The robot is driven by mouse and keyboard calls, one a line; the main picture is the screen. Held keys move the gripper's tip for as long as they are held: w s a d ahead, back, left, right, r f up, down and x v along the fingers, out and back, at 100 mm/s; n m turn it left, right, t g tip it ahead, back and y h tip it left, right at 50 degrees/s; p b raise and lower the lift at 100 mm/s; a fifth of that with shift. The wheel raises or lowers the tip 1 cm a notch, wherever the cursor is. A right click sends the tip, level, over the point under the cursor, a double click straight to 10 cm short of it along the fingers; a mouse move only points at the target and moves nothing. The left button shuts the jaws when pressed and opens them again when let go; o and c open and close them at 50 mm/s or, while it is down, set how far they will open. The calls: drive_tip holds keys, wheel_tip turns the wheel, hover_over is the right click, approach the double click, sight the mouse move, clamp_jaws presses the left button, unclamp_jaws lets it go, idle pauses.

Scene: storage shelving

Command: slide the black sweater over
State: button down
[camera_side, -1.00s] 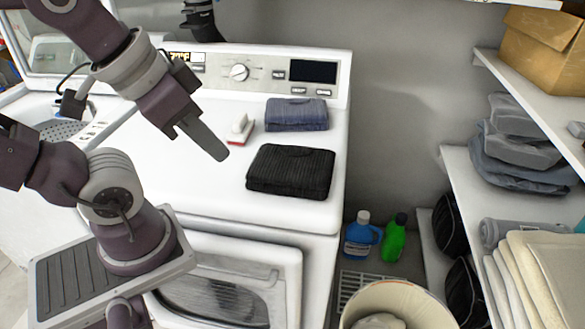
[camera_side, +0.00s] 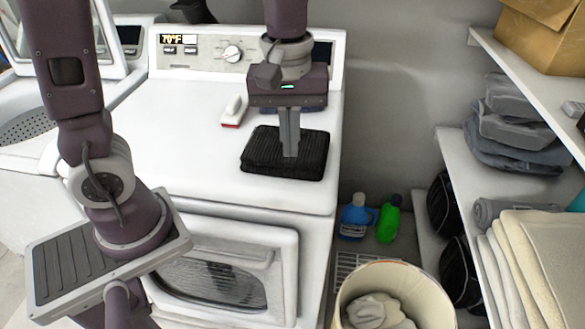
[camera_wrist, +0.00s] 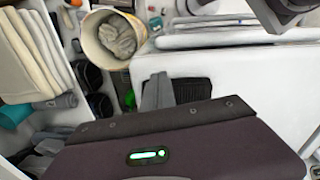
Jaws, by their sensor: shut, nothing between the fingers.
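The black sweater (camera_side: 262,152) lies folded on the white dryer top, near its right front, in the side view. My gripper (camera_side: 290,154) points straight down over the sweater with its fingers together and nothing between them. The fingertips overlap the sweater's right half in the picture; I cannot tell whether they touch it. In the wrist view the shut fingers (camera_wrist: 157,92) stand beside the dark ribbed sweater (camera_wrist: 192,91), covering part of it. The folded blue jeans-like garment behind is mostly hidden by my gripper.
A white and red brush (camera_side: 233,112) lies left of the sweater on the dryer top (camera_side: 180,150). The dryer's right edge is close to the sweater. Beyond it are blue (camera_side: 355,217) and green (camera_side: 389,220) bottles, a laundry basket (camera_side: 440,306) and shelves (camera_side: 455,165).

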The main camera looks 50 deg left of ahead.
sight(293, 184)
drive_tip(key=shift+n, duration=0.3)
drive_tip(key=f, duration=1)
drive_tip(key=shift+w+f, duration=0.2)
drive_tip(key=shift+f, duration=0.05)
drive_tip(key=w+a, duration=0.2)
drive_tip(key=shift+a+f, duration=0.2)
drive_tip(key=shift+a, duration=0.1)
drive_tip(key=shift+w+a, duration=0.2)
drive_tip(key=shift+a, duration=0.1)
drive_tip(key=w+a, duration=0.2)
drive_tip(key=a, duration=0.1)
drive_tip(key=w+a, duration=0.2)
drive_tip(key=a, duration=0.1)
drive_tip(key=w+a, duration=0.2)
drive_tip(key=a, duration=0.1)
drive_tip(key=shift+w+a, duration=0.1)
drive_tip(key=shift+a, duration=0.1)
